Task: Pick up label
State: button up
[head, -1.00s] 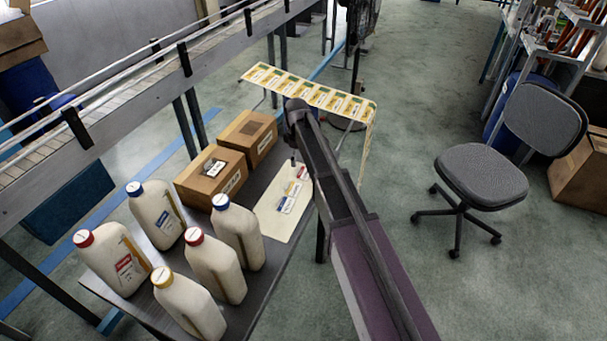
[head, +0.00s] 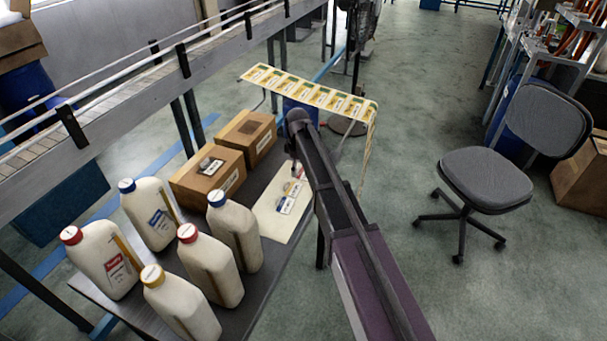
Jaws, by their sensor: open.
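A cream sheet (head: 271,228) lies flat at the right end of the dark table. Small colored labels (head: 286,206) lie on it in a short row; a blue one and a yellowish one show. The far end of the row is partly hidden by my arm and gripper. My gripper (head: 296,174) is small in the head view, open, pointing down over the far end of the labels. I cannot tell whether its fingertips touch the sheet. No label shows in it.
Several capped bottles (head: 187,304) stand at the table's near left. Two cardboard boxes (head: 208,172) stand left of the sheet. A rack with a strip of yellow-green labels (head: 312,92) is behind. A conveyor (head: 130,92) runs along the left. An office chair (head: 486,180) stands right on open floor.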

jog(key=shift+c, duration=0.2)
jog(key=c, duration=0.7)
jog(key=shift+r, duration=0.2)
notch_tip(320, 180, up, 4)
jog(key=p, duration=0.4)
jog(key=shift+f, duration=0.2)
jog(key=s+d, duration=0.2)
jog(key=s, duration=0.3)
jog(key=s+d, duration=0.1)
jog(key=s, duration=0.4)
jog(key=s+d+r+p, duration=0.1)
jog(key=s+d, duration=0.1)
jog(key=s, duration=0.3)
jog(key=shift+d, duration=0.3)
jog(key=shift+s, duration=0.1)
